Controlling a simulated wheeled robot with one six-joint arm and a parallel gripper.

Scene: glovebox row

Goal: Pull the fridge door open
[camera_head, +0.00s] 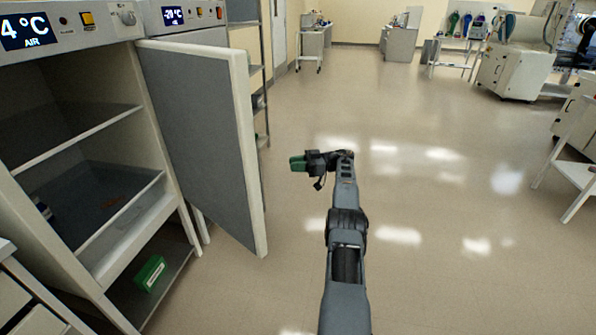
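The fridge (68,31) stands at the left, with a panel reading 4 °C above its opening. Its door (205,130) stands wide open, swung out to the right side, with its grey inner face towards me. Shelves show inside the fridge. My gripper (296,162), with green fingertips, is to the right of the door's free edge, over open floor and apart from the door in the picture. The fingertips point left. They look close together, but they are too small to tell whether they are open or shut. I see nothing held. The door's outer face and handle are hidden.
A second unit (183,15) reading -20 °C stands behind the door. A green box (150,273) lies on a low shelf under the fridge. White drawers (12,300) are at the lower left. A white table (578,172) stands at the right edge. The middle floor is clear.

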